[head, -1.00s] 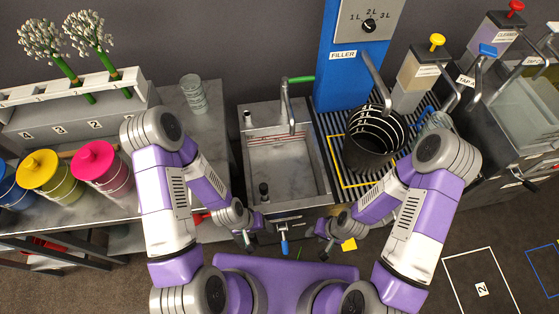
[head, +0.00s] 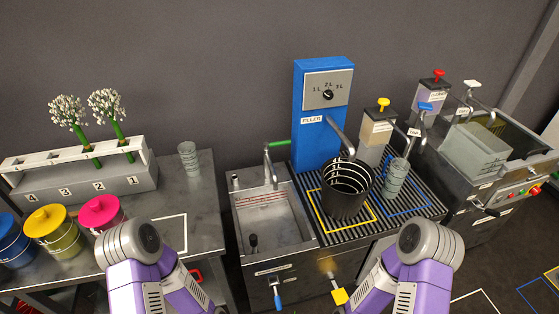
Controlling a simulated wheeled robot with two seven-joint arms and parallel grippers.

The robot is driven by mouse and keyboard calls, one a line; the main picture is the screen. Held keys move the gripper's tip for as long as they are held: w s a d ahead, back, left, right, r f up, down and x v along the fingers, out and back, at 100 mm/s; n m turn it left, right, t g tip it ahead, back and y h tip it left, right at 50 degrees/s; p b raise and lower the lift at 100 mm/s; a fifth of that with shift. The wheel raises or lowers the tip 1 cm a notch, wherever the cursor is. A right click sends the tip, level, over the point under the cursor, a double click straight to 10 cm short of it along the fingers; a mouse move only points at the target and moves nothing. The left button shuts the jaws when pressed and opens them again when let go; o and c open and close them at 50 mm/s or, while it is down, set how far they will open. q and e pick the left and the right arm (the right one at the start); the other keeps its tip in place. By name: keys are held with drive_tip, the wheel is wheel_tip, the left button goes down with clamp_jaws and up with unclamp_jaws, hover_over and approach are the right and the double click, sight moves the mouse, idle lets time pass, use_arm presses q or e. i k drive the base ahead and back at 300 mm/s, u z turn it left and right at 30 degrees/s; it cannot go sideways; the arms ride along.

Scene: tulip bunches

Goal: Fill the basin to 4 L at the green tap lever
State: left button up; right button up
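The basin (head: 304,236) is a grey metal sink set in the middle counter. Red level lines (head: 264,198) run along its back wall. A metal tap (head: 267,165) with a green lever (head: 279,142) stands at its back, the lever pointing right. A dark upright knob (head: 253,242) stands at the basin's front left. I see no clear water surface in the basin and no clear stream from the tap. A blue-handled valve (head: 277,298) hangs on the basin's front. Both my forearms run out of the bottom of the view, and neither gripper shows.
Right of the basin, a black bucket (head: 345,202) stands on a ribbed rack under the blue filler (head: 315,145). Stacked glasses (head: 395,180) stand beside it. The left table holds pink (head: 98,209) and yellow (head: 45,217) lidded pots and a flower rack (head: 85,187).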

sight(267, 145)
drive_tip(key=k, duration=0.3)
drive_tip(key=z, duration=1.05)
drive_tip(key=i, duration=0.8)
drive_tip(key=u, duration=1.95)
